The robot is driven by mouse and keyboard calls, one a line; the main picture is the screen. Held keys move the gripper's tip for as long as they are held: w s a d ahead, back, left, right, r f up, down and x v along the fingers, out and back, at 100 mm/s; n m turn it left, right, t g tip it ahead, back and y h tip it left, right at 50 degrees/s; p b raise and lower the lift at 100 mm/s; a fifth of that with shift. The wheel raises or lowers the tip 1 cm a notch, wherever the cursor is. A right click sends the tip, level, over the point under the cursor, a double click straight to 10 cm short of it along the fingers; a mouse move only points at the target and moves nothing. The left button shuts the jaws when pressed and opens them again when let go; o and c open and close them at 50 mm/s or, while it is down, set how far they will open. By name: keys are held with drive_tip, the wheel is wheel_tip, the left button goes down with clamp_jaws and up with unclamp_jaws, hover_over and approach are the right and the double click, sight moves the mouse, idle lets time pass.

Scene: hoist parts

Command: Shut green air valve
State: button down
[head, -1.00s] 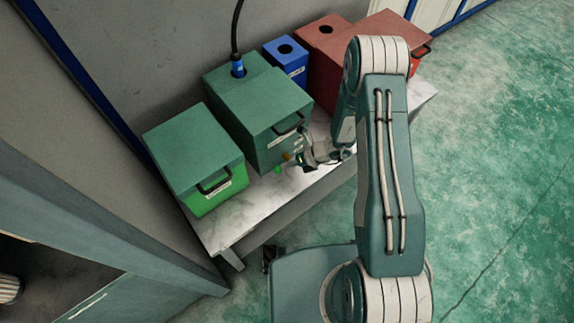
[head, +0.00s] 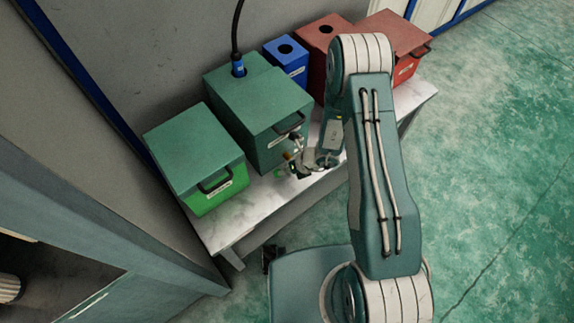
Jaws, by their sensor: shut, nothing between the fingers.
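The green air valve is a small green piece (head: 280,173) low on the front of the dark green box (head: 262,110), just above the table top. Small brass-coloured fittings (head: 287,156) show beside it. My gripper (head: 294,168) is shut and empty at the front of this box, close to the valve and partly covering it. I cannot tell whether the fingers touch it. The valve's handle position is too small to make out.
A bright green box (head: 213,191) stands to the left. A blue box (head: 287,62) and red boxes (head: 400,68) stand further right on the white table (head: 240,218). A black hose (head: 236,25) rises from the dark green box. The floor at right is clear.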

drive_tip(key=v, duration=1.2)
wheel_tip(320, 180, up, 21)
drive_tip(key=s+n+h, duration=0.2)
drive_tip(key=s+n, duration=0.1)
drive_tip(key=n, duration=1.2)
drive_tip(key=s+d+r+n+t+h, duration=0.2)
drive_tip(key=s+d+r+n+h, duration=0.1)
drive_tip(key=s+r+n, duration=0.3)
drive_tip(key=s+d+r+n+t+h, duration=0.1)
drive_tip(key=s+d+r+n+h, duration=0.1)
drive_tip(key=s+r+n, duration=0.5)
wheel_tip(320, 180, up, 3)
drive_tip(key=n+h, duration=0.1)
drive_tip(key=n, duration=0.1)
drive_tip(key=shift+s+d+n+t, duration=0.2)
drive_tip(key=shift+d+n+t, duration=0.2)
